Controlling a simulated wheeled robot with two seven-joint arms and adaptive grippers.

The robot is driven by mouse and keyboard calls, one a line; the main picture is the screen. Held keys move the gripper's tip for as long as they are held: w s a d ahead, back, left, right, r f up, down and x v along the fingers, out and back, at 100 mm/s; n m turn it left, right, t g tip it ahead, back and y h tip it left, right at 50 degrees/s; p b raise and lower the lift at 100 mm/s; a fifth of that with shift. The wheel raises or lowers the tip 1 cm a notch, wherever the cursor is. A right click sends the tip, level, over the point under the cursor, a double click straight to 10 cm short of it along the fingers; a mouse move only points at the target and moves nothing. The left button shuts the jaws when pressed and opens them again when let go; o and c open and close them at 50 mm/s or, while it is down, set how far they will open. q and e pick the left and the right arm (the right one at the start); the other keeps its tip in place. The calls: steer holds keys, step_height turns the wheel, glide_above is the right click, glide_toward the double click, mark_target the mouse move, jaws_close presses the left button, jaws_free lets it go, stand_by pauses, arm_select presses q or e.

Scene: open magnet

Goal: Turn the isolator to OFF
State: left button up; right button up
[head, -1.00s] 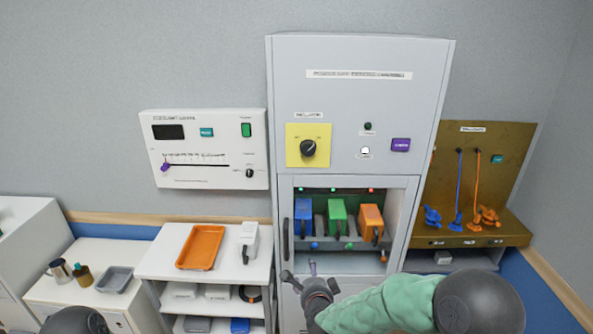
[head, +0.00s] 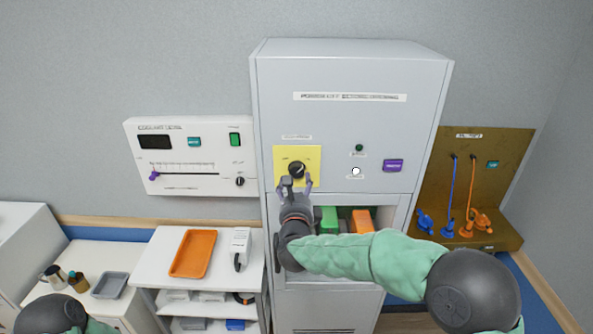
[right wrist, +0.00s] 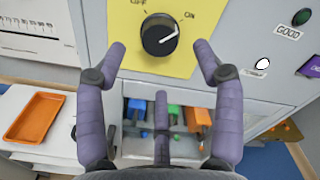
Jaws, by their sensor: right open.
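The isolator is a black round knob (head: 297,170) on a yellow plate (head: 312,153) on the upper front of the grey cabinet. In the right wrist view the knob (right wrist: 160,34) shows a white pointer line aimed up and right at the ON label; the OFF label is at the upper left. My right gripper (head: 294,182) is open just below and in front of the knob. In the right wrist view its fingers (right wrist: 160,55) stand to either side of the knob, apart from it. My left gripper is not in view; only a part of my left arm shows at the lower left.
A purple button (head: 393,166), a dark green lamp (head: 359,147) and a white lamp (head: 356,171) sit right of the knob. Below is an open bay with green (head: 329,220) and orange (head: 361,221) blocks. A white panel (head: 190,190) hangs at left.

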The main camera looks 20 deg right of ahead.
mark_target(297, 173)
steer(key=p+x, duration=0.1)
steer(key=x, duration=0.4)
steer(key=shift+w+d+p, duration=0.25)
steer(key=shift+w+p, duration=0.1)
steer(key=shift+w, duration=0.35)
steer(key=c, duration=1.1)
